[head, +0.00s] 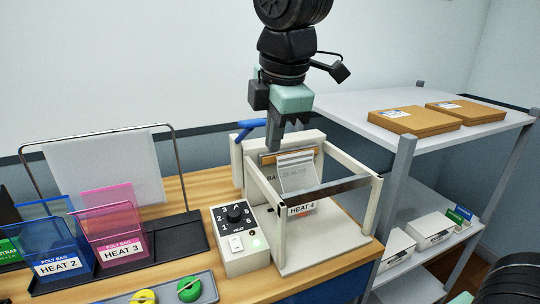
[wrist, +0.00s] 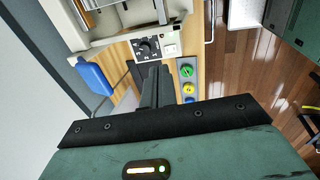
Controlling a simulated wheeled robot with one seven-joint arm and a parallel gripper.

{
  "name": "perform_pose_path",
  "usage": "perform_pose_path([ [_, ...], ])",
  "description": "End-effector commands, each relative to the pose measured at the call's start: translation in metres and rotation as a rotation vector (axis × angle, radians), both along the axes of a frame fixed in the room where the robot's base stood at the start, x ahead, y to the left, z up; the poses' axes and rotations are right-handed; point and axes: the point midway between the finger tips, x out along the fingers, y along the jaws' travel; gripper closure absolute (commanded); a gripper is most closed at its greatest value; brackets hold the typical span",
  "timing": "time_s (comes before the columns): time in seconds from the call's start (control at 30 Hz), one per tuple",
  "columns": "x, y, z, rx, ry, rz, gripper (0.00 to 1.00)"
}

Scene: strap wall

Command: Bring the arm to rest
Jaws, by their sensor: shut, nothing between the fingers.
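My gripper (head: 274,135) hangs from my black arm, pointing down, above the bag sealer (head: 324,185) in the head view. It is shut with nothing held, and its tips are near the back of the sealer. In the wrist view the dark fingers of my gripper (wrist: 154,85) are together over the wooden bench. The sealer has a white frame, a blue lever (head: 250,128) at its left, and a clear bag labelled HEAT 4 (head: 302,209) in it. I cannot tell whether my fingers touch the sealer.
A heat dial box (head: 238,240) stands left of the sealer. Further left are HEAT 2 (head: 58,262) and HEAT 3 (head: 122,250) bag holders. A grey plate with yellow and green knobs (head: 190,290) lies in front. A shelf (head: 345,105) with brown parcels stands right.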

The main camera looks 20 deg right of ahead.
Motion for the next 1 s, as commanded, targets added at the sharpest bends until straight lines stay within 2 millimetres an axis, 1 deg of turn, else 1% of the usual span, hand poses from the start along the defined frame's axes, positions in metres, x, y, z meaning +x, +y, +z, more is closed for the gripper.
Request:
perform_pose_path([
  [0.03,-0.002,0.000,0.006,0.001,-0.003,0.000,1.00],
  [0.1,-0.005,0.000,0.010,0.000,-0.002,0.000,1.00],
  [0.2,-0.007,0.000,0.014,0.000,-0.001,0.001,1.00],
  [0.73,-0.008,0.000,0.015,0.001,0.000,-0.001,1.00],
  [0.77,-0.010,0.002,0.012,0.005,0.004,-0.009,1.00],
  [0.87,-0.024,0.014,-0.008,0.037,0.034,-0.075,1.00],
  [0.97,-0.053,0.031,-0.042,0.086,0.091,-0.213,1.00],
  [1.0,-0.067,0.038,-0.057,0.105,0.116,-0.281,1.00],
])
